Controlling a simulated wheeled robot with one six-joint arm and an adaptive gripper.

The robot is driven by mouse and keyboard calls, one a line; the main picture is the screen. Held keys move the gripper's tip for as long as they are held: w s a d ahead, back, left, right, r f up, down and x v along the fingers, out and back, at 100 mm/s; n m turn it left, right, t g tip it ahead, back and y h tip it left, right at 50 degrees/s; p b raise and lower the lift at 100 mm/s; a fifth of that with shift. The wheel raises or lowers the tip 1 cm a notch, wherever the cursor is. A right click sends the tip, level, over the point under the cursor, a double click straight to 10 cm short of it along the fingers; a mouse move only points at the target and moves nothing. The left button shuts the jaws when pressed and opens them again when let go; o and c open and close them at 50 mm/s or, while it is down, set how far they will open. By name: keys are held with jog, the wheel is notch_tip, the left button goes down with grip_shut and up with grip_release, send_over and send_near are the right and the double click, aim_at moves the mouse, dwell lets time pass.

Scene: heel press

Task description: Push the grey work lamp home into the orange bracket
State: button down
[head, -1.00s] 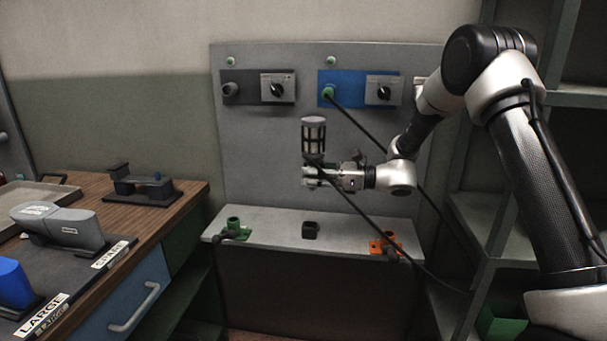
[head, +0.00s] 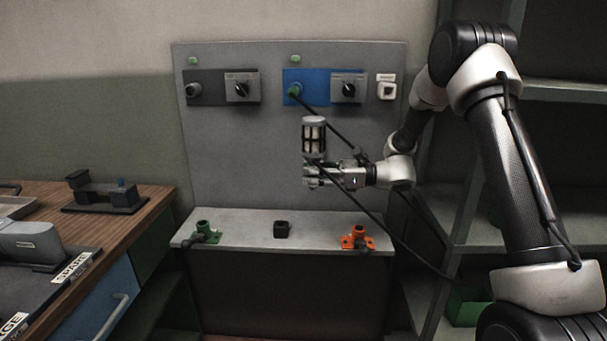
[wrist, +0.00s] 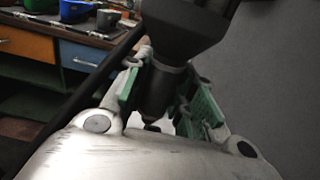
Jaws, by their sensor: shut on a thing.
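The grey work lamp (head: 313,135) is upright, its caged head above my gripper (head: 308,176). My gripper is shut on the lamp's neck and holds it in the air before the grey panel. In the wrist view the lamp's dark neck (wrist: 166,85) sits between the green finger pads of my gripper (wrist: 168,98). A black cable runs past the lamp. The orange bracket (head: 357,240) is on the right of the grey ledge, below and right of the lamp, apart from it. The lamp's lower end is not clear in the head view.
A green bracket (head: 206,233) and a black holder (head: 281,229) share the ledge (head: 240,238). The panel carries a dark switch unit (head: 222,88) and a blue one (head: 308,87). A cable slants from the blue unit toward lower right. A wooden bench (head: 112,229) stands left, shelves right.

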jog(key=d, duration=1)
jog(key=shift+w+n+g, duration=0.3)
jog(key=shift+w, duration=0.05)
dwell(0.5)
jog(key=shift+d, duration=0.3)
jog(key=shift+w+d+g, duration=0.3)
jog(key=shift+w+g, duration=0.2)
jog(key=shift+w, duration=0.2)
